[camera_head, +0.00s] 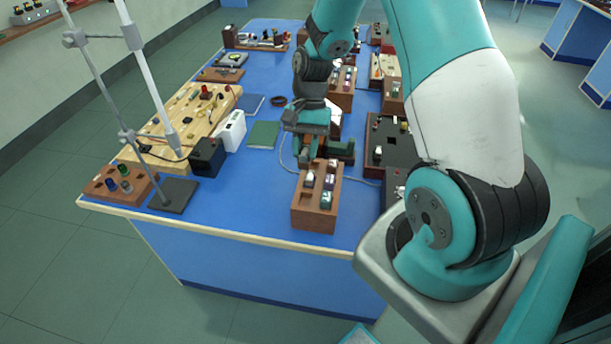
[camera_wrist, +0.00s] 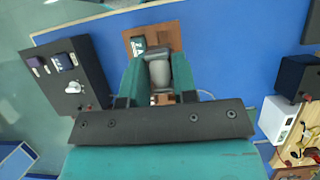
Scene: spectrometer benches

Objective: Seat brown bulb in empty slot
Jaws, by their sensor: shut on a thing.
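My gripper (camera_wrist: 158,64) is shut on a grey cylindrical bulb (camera_wrist: 158,74), held between its two green fingers in the wrist view. A brownish part shows at its lower end. In the head view my gripper (camera_head: 319,157) is just behind a wooden slotted block (camera_head: 312,222), and the held bulb cannot be made out there. The block holds several small bulbs with pale or dark tops, and a bare patch on its left front looks like an empty slot. In the wrist view the block (camera_wrist: 175,36) is partly hidden behind the held bulb and fingers; a labelled top (camera_wrist: 138,44) shows beside them.
A black box (camera_wrist: 85,88) with bulbs stands left in the wrist view. The head view shows a green book (camera_head: 264,134), a white box (camera_head: 232,131), a metal stand base (camera_head: 175,195) and a wooden circuit board (camera_head: 190,112). Blue bench (camera_head: 250,205) is clear left of the block.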

